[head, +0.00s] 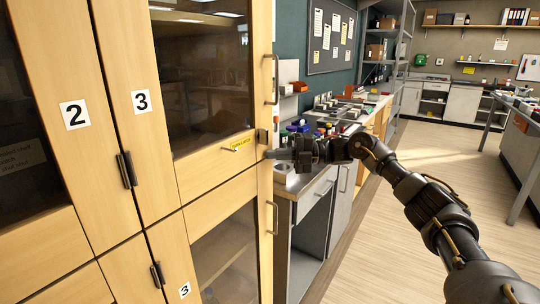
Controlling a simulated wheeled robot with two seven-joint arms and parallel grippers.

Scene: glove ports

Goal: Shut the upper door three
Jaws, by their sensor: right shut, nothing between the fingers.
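Upper door three (141,130) is a pale wood door with a dark glass pane, marked with a white "3" label (141,101). A dark upright handle is on its left stile, beside door two's handle. The door looks about flush with door two and the lower door; I cannot tell whether a narrow gap is left. My right gripper (274,154) is shut and empty, its tips at the cabinet's right edge, level with the strip under the glass. I cannot tell whether they touch it. My left gripper is not in view.
Upper door two (76,114) is at the left, and lower door three (185,291) is below. Bar handles (273,218) stick out at the cabinet's right edge. A grey bench (305,182) with several bottles stands behind my right gripper. The floor at right is clear.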

